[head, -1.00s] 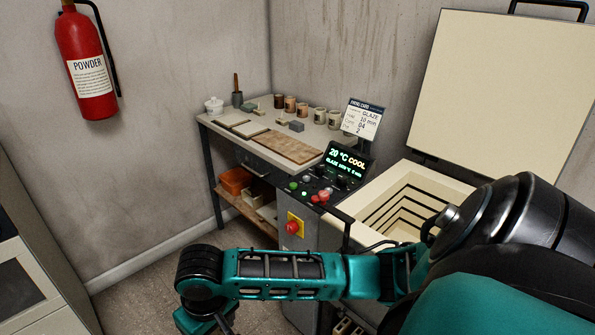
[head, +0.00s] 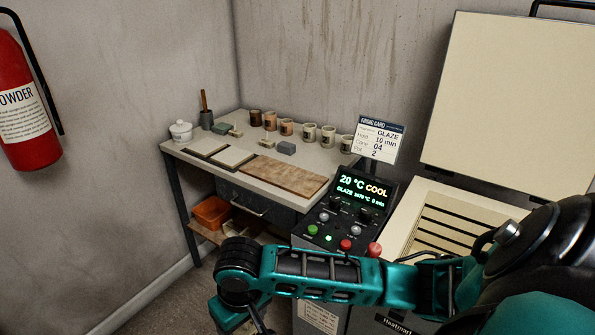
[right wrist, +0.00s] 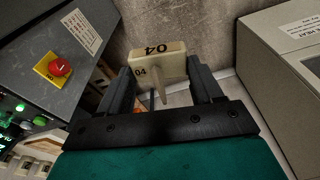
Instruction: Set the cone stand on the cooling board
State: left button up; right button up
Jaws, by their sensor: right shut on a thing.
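The cone stand (right wrist: 163,63) is a pale cream block marked 04 with a thin cone, held between the fingers of my right gripper (right wrist: 162,82) in the right wrist view. That gripper is shut on it. In the head view my right arm crosses the bottom, with its hand low and mostly cut off by the frame edge. A brown, blotchy flat board (head: 285,174), which looks like the cooling board, lies bare on the worktable at the back, apart from the gripper. My left gripper is not in view.
The worktable (head: 215,178) also holds flat tiles (head: 231,157), several cups (head: 309,133), a lidded white jar (head: 181,131) and a grey block (head: 286,148). A control panel (head: 346,212) and the open kiln (head: 447,219) stand to the right. A fire extinguisher (head: 27,105) hangs at left.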

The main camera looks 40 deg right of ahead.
aim_at(283, 173)
jog(key=i+z, duration=0.35)
jog(key=i, duration=0.15)
jog(key=i+z, duration=0.35)
jog(key=i, duration=0.15)
